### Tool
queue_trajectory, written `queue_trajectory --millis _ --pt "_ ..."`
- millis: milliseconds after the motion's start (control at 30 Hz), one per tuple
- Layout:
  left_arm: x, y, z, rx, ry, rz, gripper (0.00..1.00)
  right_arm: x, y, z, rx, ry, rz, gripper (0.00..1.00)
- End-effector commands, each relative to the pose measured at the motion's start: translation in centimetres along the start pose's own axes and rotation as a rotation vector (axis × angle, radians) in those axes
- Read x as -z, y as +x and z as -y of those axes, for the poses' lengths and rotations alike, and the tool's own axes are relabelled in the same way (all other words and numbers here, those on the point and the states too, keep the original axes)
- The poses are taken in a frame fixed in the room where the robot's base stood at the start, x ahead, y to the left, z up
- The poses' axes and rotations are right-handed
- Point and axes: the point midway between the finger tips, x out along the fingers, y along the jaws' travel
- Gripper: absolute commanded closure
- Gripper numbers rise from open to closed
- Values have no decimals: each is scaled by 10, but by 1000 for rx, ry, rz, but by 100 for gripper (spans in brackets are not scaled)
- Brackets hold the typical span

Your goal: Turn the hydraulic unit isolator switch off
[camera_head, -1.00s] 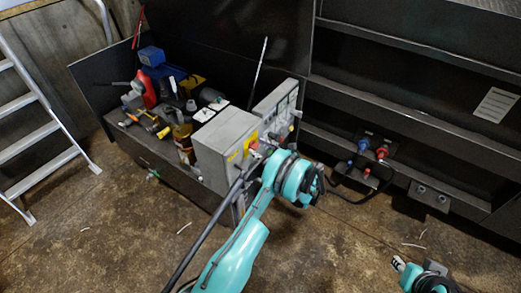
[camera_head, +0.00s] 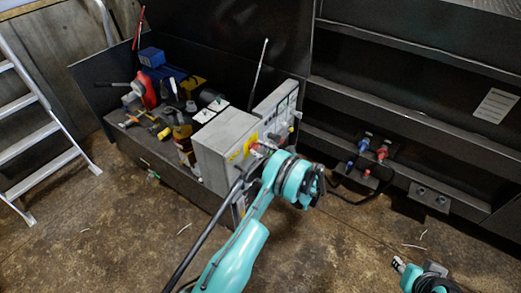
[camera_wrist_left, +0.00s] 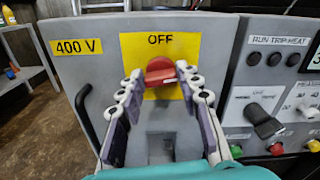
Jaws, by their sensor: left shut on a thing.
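The red isolator knob (camera_wrist_left: 160,68) sits on a yellow plate marked OFF (camera_wrist_left: 185,48) on the front of the grey 400 V box (camera_wrist_left: 75,65). The box (camera_head: 222,148) also shows in the head view, on the dark bench. My left gripper (camera_wrist_left: 160,84) is shut on the knob, with one finger on each side of it. In the head view, the left gripper (camera_head: 262,148) is at the box front, and the knob is mostly hidden there. My right gripper (camera_head: 398,264) is only partly seen at the lower right, away from the box; its jaws are unclear.
A control panel (camera_wrist_left: 262,100) with a black selector and coloured buttons adjoins the box on the right. A black handle (camera_wrist_left: 84,115) is on the box's left side. Tools and bottles crowd the bench (camera_head: 165,172). A ladder (camera_head: 35,130) stands at the left. The floor in front is mostly clear.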

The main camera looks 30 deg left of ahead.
Motion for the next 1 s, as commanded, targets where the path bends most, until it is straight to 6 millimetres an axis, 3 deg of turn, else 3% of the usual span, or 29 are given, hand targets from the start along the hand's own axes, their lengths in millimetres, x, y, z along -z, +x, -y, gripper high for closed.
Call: queue_trajectory --millis 1000 --pt "2 0 -4 -1 -958 0 95 0 0 0 0 0 0 66"
